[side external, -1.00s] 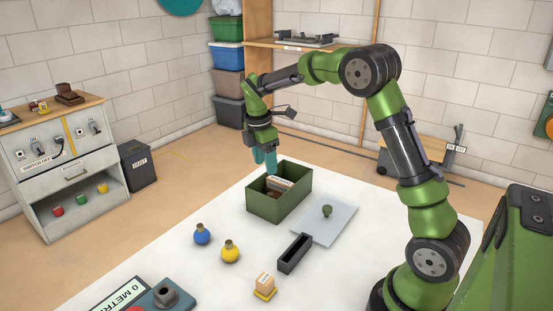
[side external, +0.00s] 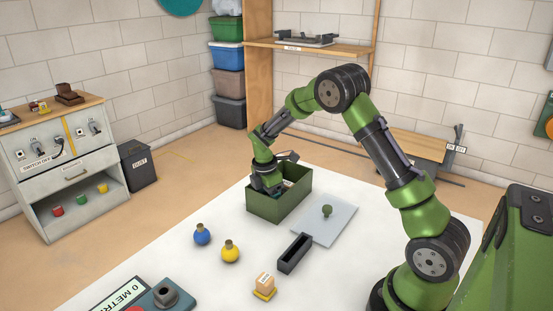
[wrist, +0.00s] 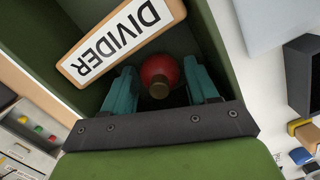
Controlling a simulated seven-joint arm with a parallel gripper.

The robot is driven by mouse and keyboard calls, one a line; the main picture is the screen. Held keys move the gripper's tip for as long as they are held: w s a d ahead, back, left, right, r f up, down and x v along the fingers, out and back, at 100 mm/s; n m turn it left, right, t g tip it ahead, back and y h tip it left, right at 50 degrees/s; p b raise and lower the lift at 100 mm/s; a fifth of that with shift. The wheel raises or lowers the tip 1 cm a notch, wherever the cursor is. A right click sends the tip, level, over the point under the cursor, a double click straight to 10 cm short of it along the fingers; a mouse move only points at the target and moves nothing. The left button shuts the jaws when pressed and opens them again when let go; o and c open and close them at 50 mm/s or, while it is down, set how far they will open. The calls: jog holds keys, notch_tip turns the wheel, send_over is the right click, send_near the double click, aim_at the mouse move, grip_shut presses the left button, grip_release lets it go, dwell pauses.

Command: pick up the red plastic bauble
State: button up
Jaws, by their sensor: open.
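The red plastic bauble (wrist: 160,72), with a brownish cap, lies inside the green box (side external: 277,207). In the wrist view it sits between the two teal fingers of my gripper (wrist: 163,85). The fingers stand apart on either side of it; whether either one touches it I cannot tell. In the side external view my gripper (side external: 268,188) is lowered into the box, and the box wall hides the fingertips and the bauble. A wooden-edged board marked DIVIDER (wrist: 116,38) is in the box beside the bauble.
A blue bauble (side external: 202,234) and a yellow bauble (side external: 230,251) stand on the white surface in front of the box. A black open tray (side external: 294,254) and a grey lid with a round knob (side external: 325,222) lie to the right. The box walls closely surround my gripper.

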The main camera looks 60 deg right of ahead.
jog(key=c, duration=0.8)
